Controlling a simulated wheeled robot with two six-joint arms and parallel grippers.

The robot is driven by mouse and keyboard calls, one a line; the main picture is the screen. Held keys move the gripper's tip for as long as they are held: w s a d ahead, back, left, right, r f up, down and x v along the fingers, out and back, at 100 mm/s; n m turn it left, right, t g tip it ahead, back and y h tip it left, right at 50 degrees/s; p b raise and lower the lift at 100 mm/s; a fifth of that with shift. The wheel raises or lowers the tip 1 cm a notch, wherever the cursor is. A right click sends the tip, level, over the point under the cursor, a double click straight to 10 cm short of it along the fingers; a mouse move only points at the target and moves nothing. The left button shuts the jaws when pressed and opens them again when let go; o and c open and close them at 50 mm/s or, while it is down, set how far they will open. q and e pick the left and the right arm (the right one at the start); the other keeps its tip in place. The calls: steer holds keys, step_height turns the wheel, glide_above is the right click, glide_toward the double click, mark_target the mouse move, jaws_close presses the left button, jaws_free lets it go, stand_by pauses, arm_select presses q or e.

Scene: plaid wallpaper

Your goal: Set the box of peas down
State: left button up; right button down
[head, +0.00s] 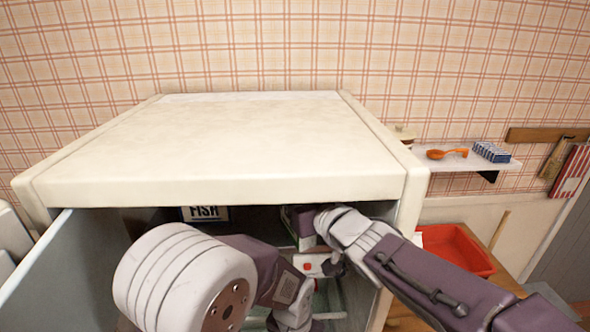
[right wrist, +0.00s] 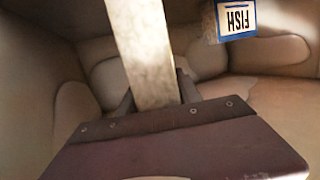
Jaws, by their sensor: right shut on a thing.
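My right gripper (right wrist: 157,95) is shut on a long pale, plain face of a box, the box of peas (right wrist: 140,45), which stands out away from the palm in the right wrist view. Its printed side is turned away from that view. In the head view my right arm reaches from the right into the open white cabinet (head: 225,190), under its top. The right fingers are hidden there, and the held box cannot be made out clearly. My left arm comes in at the lower middle, in front of the opening; its fingers do not show.
A blue-and-white FISH box (head: 205,213) stands inside the cabinet; it also shows in the right wrist view (right wrist: 236,20). The cabinet's door (head: 70,265) is open at left. A red tray (head: 455,248) and a wall shelf (head: 455,163) are at right.

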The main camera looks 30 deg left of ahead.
steer(key=w+a, duration=0.1)
steer(key=w+a+p, duration=0.1)
steer(key=w, duration=0.1)
steer(key=w+a+p, duration=0.1)
steer(key=shift+w+f, duration=0.25)
steer(key=shift+f, duration=0.1)
steer(key=shift+s+d, duration=0.1)
steer(key=shift+f, duration=0.2)
steer(key=c, duration=0.9)
jaws_free()
steer(key=shift+o, duration=0.4)
